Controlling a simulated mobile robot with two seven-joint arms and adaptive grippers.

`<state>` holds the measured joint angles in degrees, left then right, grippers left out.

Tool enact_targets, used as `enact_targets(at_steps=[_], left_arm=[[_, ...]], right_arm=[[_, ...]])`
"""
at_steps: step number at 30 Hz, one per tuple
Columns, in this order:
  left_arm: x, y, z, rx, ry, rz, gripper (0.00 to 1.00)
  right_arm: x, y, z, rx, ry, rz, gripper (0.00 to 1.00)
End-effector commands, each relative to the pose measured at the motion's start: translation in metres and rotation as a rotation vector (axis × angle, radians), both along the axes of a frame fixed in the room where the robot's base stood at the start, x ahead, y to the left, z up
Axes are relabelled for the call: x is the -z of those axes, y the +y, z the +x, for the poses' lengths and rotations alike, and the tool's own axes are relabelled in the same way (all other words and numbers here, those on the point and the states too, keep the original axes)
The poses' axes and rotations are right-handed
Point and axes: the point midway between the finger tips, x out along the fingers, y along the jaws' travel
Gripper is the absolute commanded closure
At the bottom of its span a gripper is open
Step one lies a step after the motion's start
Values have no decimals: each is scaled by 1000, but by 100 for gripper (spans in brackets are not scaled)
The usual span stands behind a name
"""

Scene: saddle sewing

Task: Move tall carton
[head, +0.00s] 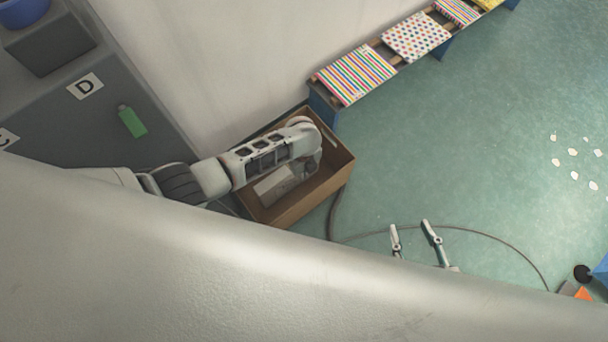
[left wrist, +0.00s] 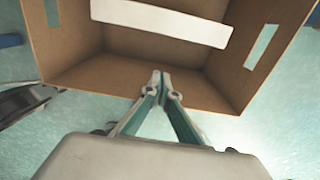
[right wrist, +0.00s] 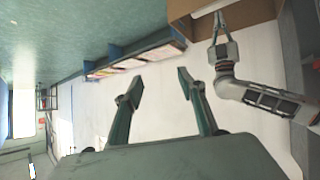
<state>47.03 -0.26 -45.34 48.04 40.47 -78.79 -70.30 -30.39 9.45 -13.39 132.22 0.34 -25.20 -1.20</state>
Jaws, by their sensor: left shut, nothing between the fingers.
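A brown open-topped carton (head: 300,208) stands on the floor against the wall in the head view, with hand holes in its sides. It fills the upper left wrist view (left wrist: 75,50), and part of it shows in the right wrist view (right wrist: 255,12). A pale flat-sided piece (left wrist: 160,20) lies inside it. My left gripper (left wrist: 160,78) is shut and empty over the carton's opening; its depth relative to the rim is unclear. In the head view its arm partly covers the carton. My right gripper (head: 412,232) is open and empty, away from the carton; its fingers show in the right wrist view (right wrist: 160,82).
A low bench (head: 322,96) with patterned cushions runs along the wall beyond the carton. A grey cabinet (head: 105,130) marked D is at the left. A dark cable (head: 495,240) curves across the floor. Pale scraps (head: 573,153) lie at the right; open floor lies between.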

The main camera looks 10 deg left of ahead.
Motion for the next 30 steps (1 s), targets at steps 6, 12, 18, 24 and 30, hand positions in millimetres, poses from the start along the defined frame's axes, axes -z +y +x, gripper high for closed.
enact_targets(at_steps=[6,12,18,24,30], left_arm=[[39,0,-9,1,17,2,100],[82,0,-13,0,22,2,100],[108,-6,-12,2,14,-2,100],[98,-25,-19,0,0,-1,100],[98,-32,-25,-1,0,-1,100]], right_arm=[[1,15,2,3,-6,56,60],[-8,34,8,15,-28,139,60],[-23,47,17,28,-59,209,60],[-29,46,20,26,-70,207,60],[-29,46,20,27,-70,208,60]])
